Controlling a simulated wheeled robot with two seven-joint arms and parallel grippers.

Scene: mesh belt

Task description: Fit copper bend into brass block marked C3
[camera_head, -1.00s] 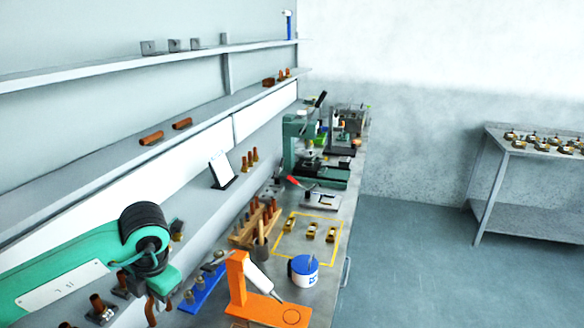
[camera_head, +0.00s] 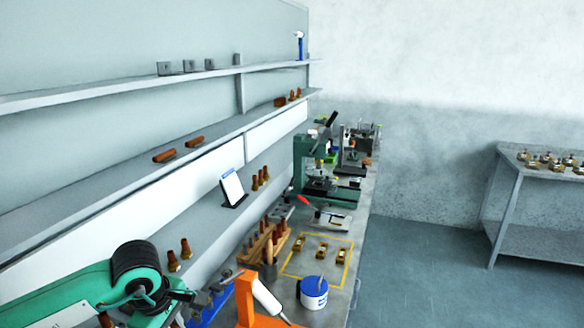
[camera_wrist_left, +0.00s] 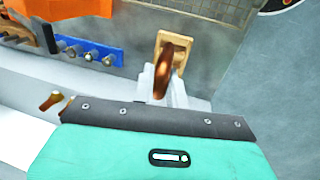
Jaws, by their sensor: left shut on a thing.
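In the left wrist view, my left gripper (camera_wrist_left: 163,90) is shut on the copper bend (camera_wrist_left: 172,68), a curved brown tube. A tan, brass-coloured block (camera_wrist_left: 163,38) shows right behind the bend; I cannot tell whether they touch or whether it carries a mark. In the head view, my left arm is at lower left and the held bend cannot be made out. Small brass blocks (camera_head: 322,251) stand inside a yellow outline on the bench; their marks are too small to read. My right gripper is not in view.
An orange stand (camera_head: 246,298), a blue-and-white tub (camera_head: 313,292), a wooden rack of tubes (camera_head: 262,246) and a green press (camera_head: 322,180) crowd the bench. A blue strip with fittings (camera_wrist_left: 90,52) lies left of the bend. A side table (camera_head: 545,170) stands at right.

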